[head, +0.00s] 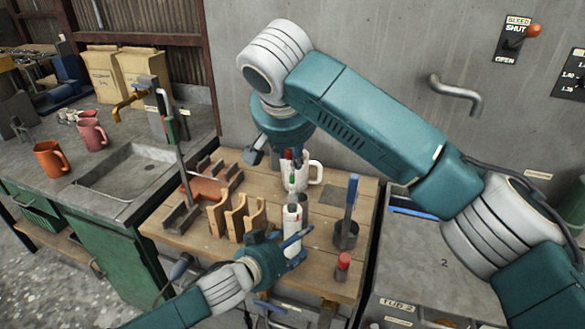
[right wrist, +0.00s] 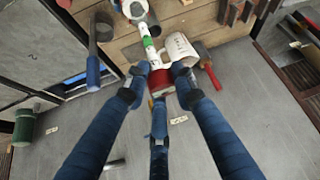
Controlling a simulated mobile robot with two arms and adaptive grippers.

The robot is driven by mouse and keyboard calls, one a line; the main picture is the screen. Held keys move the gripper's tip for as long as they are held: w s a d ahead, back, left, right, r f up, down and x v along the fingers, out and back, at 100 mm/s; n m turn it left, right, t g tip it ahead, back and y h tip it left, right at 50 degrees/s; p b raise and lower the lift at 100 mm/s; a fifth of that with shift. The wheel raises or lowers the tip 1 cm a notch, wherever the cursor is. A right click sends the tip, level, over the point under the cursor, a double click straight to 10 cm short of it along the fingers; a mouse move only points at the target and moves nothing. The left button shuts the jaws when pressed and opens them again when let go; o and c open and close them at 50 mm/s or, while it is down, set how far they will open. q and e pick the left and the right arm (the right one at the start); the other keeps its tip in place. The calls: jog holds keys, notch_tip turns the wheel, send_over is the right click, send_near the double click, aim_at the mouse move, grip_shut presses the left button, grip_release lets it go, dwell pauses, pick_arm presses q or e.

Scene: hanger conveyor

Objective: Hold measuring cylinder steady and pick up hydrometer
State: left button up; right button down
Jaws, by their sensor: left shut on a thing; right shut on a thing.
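The measuring cylinder (head: 292,218) is a pale, slim upright tube near the front of the wooden bench. My left gripper (head: 292,244) is shut around its lower part, and the fingers hide some of it. My right gripper (head: 290,157) is above the cylinder, pointing down, with its fingers closed. In the right wrist view my right gripper (right wrist: 160,82) is shut on the red end of the hydrometer (right wrist: 148,43), whose white stem has a green band. The stem runs toward the cylinder (right wrist: 134,8). I cannot tell whether its lower end is inside the cylinder.
A white mug (head: 315,174) stands close behind the cylinder. A dark cup (head: 345,234) with a blue-handled tool and a small red-topped item (head: 343,264) are to the right. A wooden rack (head: 238,218) and a metal stand (head: 182,214) are to the left.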

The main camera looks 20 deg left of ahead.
pick_arm(q)
jog(key=o, duration=1.9)
jog(key=shift+c, duration=0.2)
jog(key=v, duration=1.2)
